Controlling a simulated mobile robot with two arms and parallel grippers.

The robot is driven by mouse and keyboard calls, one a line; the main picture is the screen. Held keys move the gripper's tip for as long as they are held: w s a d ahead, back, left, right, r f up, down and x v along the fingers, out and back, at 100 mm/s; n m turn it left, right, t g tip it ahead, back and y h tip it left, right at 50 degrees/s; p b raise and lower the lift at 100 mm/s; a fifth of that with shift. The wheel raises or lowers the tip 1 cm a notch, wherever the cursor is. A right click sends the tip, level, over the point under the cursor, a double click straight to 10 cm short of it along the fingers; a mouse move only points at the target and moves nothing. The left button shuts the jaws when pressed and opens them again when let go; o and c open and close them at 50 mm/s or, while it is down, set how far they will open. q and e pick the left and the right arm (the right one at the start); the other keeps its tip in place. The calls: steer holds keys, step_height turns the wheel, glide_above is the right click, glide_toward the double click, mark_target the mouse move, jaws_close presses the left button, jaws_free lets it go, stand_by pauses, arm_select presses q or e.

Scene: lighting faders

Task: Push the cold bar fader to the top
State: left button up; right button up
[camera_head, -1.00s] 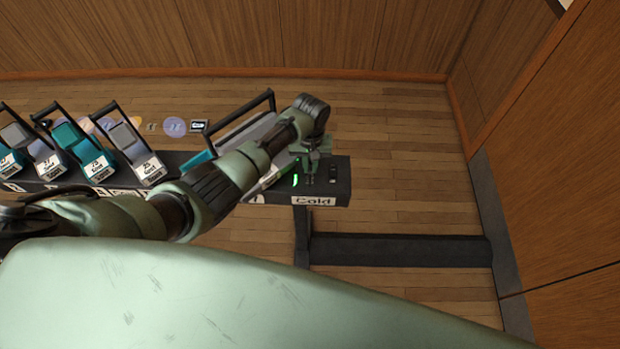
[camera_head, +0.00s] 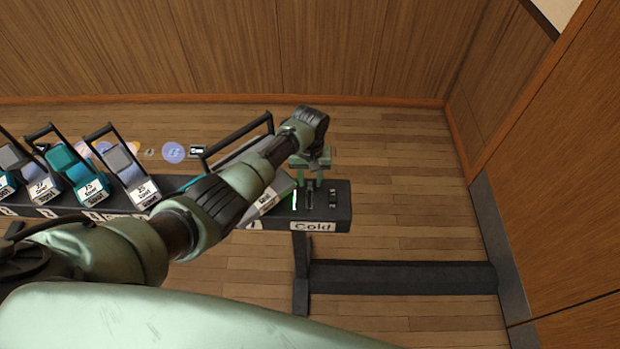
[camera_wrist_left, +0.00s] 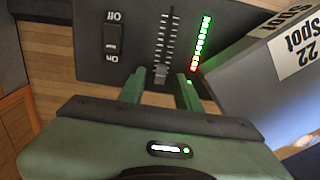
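The Cold fader panel is the right end of the dark console (camera_head: 343,214), with a white "Cold" label (camera_head: 313,226) on its front. In the left wrist view, the fader slot (camera_wrist_left: 170,35) has tick marks. Its small grey knob (camera_wrist_left: 160,71) sits at the slot end nearest my gripper, the far end in the head view. My left gripper (camera_head: 314,180) is over the far part of this panel. In the left wrist view its fingers (camera_wrist_left: 161,84) stand apart on either side of the knob, with gaps visible. The level light bar (camera_wrist_left: 201,43) is lit green with red at the gripper end.
An Off/On rocker switch (camera_wrist_left: 113,40) lies beside the slot. A grey "22 Spot" lamp (camera_wrist_left: 290,90) stands close on the other side. Several lamps with black handles (camera_head: 131,177) line the console to the left. Open floor (camera_head: 400,170) lies to the right.

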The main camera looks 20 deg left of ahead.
mark_target(310, 183)
arm_select(q)
step_height(310, 183, up, 8)
steer(key=shift+w+f, duration=0.1)
steer(key=shift+f, duration=0.05)
stand_by(0.7)
